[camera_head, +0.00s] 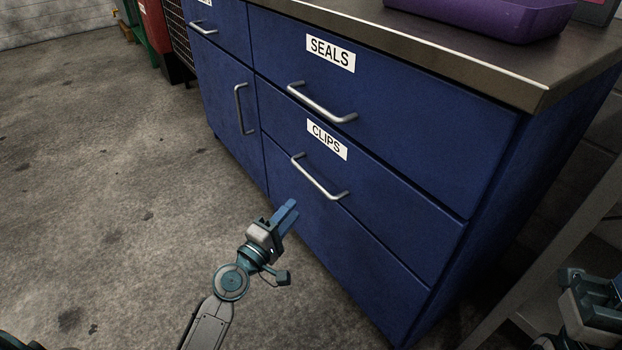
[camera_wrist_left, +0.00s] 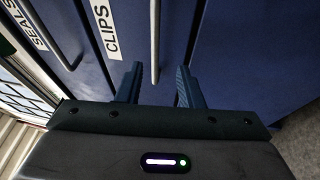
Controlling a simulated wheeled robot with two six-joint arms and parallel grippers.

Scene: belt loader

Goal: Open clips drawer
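The clips drawer (camera_head: 385,220) is in the blue cabinet, below the seals drawer, and its front is flush with the cabinet. Its white CLIPS label (camera_head: 327,139) sits above a silver bar handle (camera_head: 318,178). My left gripper (camera_head: 288,212) is in front of the drawer, a little below the handle and apart from it. In the left wrist view its two blue fingers (camera_wrist_left: 158,85) stand apart with nothing held, and the clips handle (camera_wrist_left: 155,40) lines up with the gap between them. My right gripper (camera_head: 592,300) is at the lower right; its fingers are unclear.
The seals drawer (camera_head: 375,105) with its own handle (camera_head: 322,103) is above. A cabinet door (camera_head: 225,100) is at the left. A purple tray (camera_head: 490,12) sits on the worktop (camera_head: 440,45). A grey frame (camera_head: 560,245) stands at the right. The concrete floor (camera_head: 100,190) is clear at left.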

